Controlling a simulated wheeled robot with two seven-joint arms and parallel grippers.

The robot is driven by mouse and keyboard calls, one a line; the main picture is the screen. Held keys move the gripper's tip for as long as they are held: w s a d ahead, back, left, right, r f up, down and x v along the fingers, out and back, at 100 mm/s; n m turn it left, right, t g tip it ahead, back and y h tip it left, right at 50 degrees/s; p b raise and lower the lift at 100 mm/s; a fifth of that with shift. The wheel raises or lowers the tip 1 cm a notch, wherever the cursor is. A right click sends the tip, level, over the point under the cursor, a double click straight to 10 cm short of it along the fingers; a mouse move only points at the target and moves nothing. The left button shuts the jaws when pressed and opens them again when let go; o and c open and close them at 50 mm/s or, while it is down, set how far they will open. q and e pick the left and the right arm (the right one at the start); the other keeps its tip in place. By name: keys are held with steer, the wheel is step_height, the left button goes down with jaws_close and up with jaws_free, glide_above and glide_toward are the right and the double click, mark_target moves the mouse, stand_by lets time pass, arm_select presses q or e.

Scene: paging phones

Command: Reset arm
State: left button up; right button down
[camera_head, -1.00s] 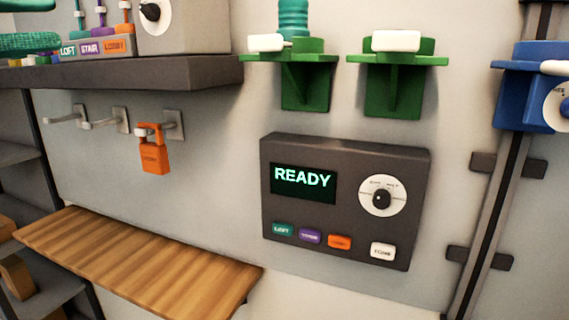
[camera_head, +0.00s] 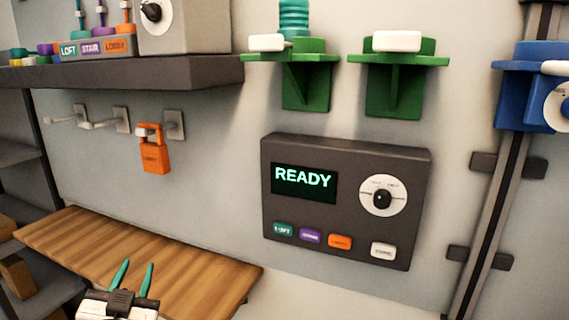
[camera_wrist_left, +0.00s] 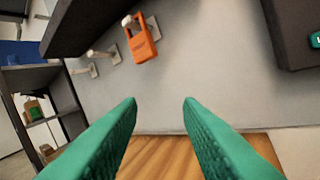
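My left gripper (camera_head: 134,276) is at the bottom left of the head view, in front of the wooden shelf (camera_head: 190,262). Its two green fingers are spread apart with nothing between them. They also show in the left wrist view (camera_wrist_left: 161,102), with the wooden shelf (camera_wrist_left: 165,150) beyond them. My right gripper is in neither current view.
A dark wall panel (camera_head: 347,240) reads READY and has a dial and several buttons. An orange padlock-shaped tag (camera_head: 154,158) hangs on a wall hook. A dark ledge (camera_head: 120,73) and two green brackets (camera_head: 305,90) (camera_head: 393,95) stick out above. A blue device (camera_head: 525,90) is at right.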

arm_select(q)
steer(key=s+f+n+g, duration=0.1)
steer(key=s+f+g, duration=0.2)
steer(key=f, duration=0.4)
steer(key=s+f+g, duration=0.2)
steer(key=f+g, duration=0.1)
steer(key=f, duration=0.3)
steer(key=s+d+f+g+h, duration=0.1)
steer(key=s+d+f+g, duration=0.3)
steer(key=s+f, duration=0.55)
steer(key=s+d+f+g+h, duration=0.2)
steer(key=s+f+g, duration=0.5)
steer(key=s, duration=0.4)
step_height(320, 180, down, 28)
steer(key=s, duration=0.2)
steer(key=s+a+f+m+g, duration=0.1)
steer(key=s+a+f, duration=0.2)
steer(key=s+f, duration=1)
steer(key=shift+s+f+y, duration=0.3)
steer(key=shift+s+f, duration=0.05)
steer(key=shift+s, duration=0.8)
